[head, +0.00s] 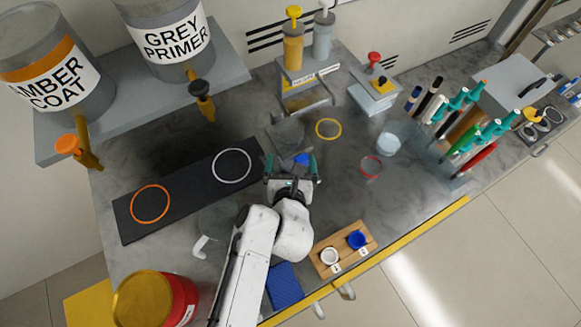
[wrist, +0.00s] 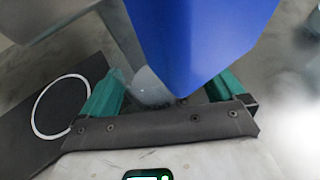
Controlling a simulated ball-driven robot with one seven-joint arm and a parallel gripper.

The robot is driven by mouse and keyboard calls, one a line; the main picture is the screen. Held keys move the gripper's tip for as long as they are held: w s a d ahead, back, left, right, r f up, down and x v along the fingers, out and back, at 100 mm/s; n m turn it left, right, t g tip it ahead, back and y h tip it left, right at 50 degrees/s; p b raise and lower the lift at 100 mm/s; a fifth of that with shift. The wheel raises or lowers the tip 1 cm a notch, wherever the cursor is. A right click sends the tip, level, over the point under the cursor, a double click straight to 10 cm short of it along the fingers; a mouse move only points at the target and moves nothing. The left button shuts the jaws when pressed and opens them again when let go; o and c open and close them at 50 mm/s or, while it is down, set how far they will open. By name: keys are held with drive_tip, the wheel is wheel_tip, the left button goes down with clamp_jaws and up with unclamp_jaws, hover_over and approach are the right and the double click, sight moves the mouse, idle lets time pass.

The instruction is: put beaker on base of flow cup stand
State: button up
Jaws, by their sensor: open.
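My gripper (head: 291,168) is open, its green fingers apart at the middle of the bench. A blue tapered cup (head: 302,159) shows at the fingers; in the wrist view this blue body (wrist: 205,40) looms large above and in front of them. A grey upright (wrist: 122,35) stands beside it and looks like part of the flow cup stand. A pale, glassy rounded thing (wrist: 150,86), probably the beaker, lies between the fingers in the wrist view, partly behind the blue cup. Contact with the fingers cannot be told. The stand's base is mostly hidden.
A black mat (head: 185,188) with white and orange rings lies left. A clear vessel (head: 388,144) stands right, near a rack of pens (head: 462,125). A wooden block with small cups (head: 342,249) sits at the front edge. Yellow (head: 328,128) and red (head: 371,166) rings mark bare bench.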

drive_tip(key=v, duration=1.2)
